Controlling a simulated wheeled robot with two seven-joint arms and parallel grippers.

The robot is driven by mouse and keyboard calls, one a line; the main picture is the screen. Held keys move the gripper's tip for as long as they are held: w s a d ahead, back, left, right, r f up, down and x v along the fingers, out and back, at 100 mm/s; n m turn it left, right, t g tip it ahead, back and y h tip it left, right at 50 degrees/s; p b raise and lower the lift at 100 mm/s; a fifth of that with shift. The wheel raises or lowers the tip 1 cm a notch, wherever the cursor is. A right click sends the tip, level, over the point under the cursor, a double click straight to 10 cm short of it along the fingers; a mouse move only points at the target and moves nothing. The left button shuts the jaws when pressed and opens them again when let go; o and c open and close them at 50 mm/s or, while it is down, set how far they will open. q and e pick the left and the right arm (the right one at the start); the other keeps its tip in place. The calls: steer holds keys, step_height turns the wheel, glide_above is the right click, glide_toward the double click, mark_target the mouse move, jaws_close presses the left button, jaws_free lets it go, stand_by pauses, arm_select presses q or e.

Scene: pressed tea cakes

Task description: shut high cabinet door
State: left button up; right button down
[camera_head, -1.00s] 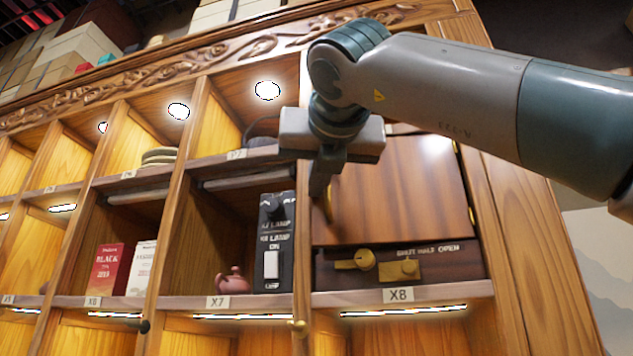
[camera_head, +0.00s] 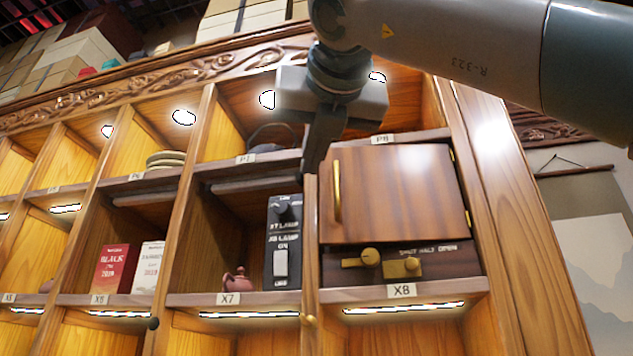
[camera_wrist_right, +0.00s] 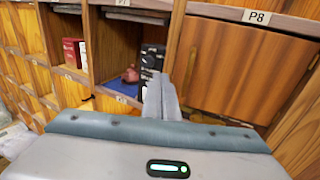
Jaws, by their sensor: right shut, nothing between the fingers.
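The high cabinet door (camera_head: 395,195) is a brown wooden panel with a vertical brass handle (camera_head: 337,192) on its left side and hinges on its right. It sits in the compartment above the X8 label and looks flush or nearly flush with its frame. My right gripper (camera_head: 313,165) is shut and empty, in front of the post just left of the door's upper left corner. In the right wrist view the shut fingers (camera_wrist_right: 161,98) point at the shelf, left of the door (camera_wrist_right: 245,68). My left gripper is not in view.
Below the door is a panel with brass latch pieces (camera_head: 385,262) marked shut, half, open. Left of it stand a black lamp switch box (camera_head: 283,242) and a small reddish teapot (camera_head: 236,282). Red and white boxes (camera_head: 130,268) stand further left.

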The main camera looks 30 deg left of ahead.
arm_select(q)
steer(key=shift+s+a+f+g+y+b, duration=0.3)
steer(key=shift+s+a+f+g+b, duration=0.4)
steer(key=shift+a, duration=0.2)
arm_select(e)
steer(key=s, duration=0.5)
steer(key=shift+s+d+r, duration=0.1)
steer(key=shift+s+d, duration=0.2)
steer(key=shift+d, duration=0.1)
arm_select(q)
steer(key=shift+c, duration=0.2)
